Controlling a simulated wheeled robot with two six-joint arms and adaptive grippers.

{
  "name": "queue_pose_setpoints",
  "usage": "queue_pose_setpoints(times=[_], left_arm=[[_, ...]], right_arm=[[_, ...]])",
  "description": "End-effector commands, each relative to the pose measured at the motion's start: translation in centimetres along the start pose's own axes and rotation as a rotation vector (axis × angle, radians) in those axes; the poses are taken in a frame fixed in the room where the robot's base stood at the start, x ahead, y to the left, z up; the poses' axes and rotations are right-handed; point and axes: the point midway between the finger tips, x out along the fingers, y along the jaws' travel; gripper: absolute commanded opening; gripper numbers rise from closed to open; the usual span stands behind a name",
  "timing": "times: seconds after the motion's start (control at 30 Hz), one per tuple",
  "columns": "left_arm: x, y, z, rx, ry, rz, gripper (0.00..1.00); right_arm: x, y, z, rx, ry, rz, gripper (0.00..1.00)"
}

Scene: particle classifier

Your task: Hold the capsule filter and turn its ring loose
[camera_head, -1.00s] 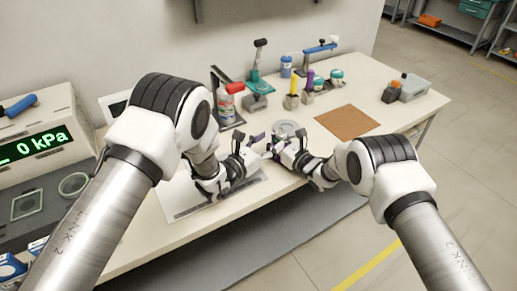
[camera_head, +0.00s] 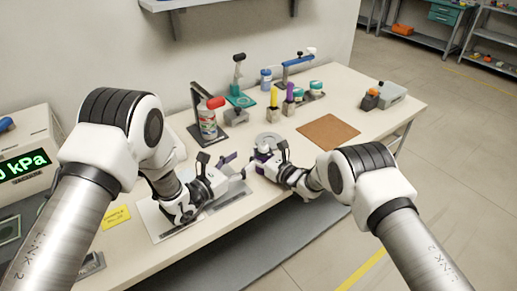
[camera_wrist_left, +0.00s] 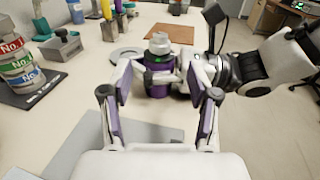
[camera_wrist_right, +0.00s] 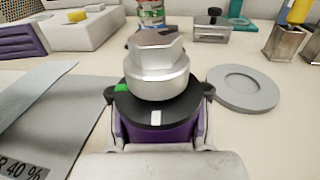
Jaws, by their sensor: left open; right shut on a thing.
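The capsule filter (camera_wrist_right: 158,80) stands upright in the right wrist view. It has a silver faceted top, a black ring (camera_wrist_right: 150,104) with a green patch and a white mark, and purple below. My right gripper (camera_wrist_right: 158,132) is shut on it below the ring; the contact is partly hidden. In the left wrist view the filter (camera_wrist_left: 160,46) is ahead, just beyond my left fingertips. My left gripper (camera_wrist_left: 160,98) is open and empty, its purple-padded fingers spread wide. In the head view my left gripper (camera_head: 238,168) is left of the filter and my right gripper (camera_head: 262,163).
A round grey recessed disc (camera_wrist_right: 243,86) lies beside the filter. A grey sheet (camera_wrist_right: 55,115) lies in front on the left. A can stack (camera_head: 208,122) on a stand, holders with yellow and purple handles, and a brown mat (camera_head: 328,131) stand behind and right.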

Motion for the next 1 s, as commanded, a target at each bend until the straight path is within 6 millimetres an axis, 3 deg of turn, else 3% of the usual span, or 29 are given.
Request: queue_pose_setpoints(times=[0.2,0.4,0.77,0.93,1.0], left_arm=[[5.3,-0.1,0.1,0.003,-0.004,-0.002,0.6],[9.1,0.0,0.1,0.0,-0.003,0.0,0.6],[10.1,0.0,0.1,0.0,-0.001,0.001,0.6],[10.1,0.0,0.1,0.0,-0.001,0.002,0.0],[10.1,0.0,0.1,0.0,-0.001,0.002,0.0]], right_arm=[[0.0,0.0,0.0,0.0,-0.001,0.0,0.0],[0.0,0.0,0.0,0.0,-0.001,0.0,0.0],[0.0,0.0,0.0,0.0,0.0,0.0,0.0],[0.0,0.0,0.0,0.0,0.0,0.0,0.0],[0.0,0.0,0.0,0.0,0.0,0.0,0.0]])
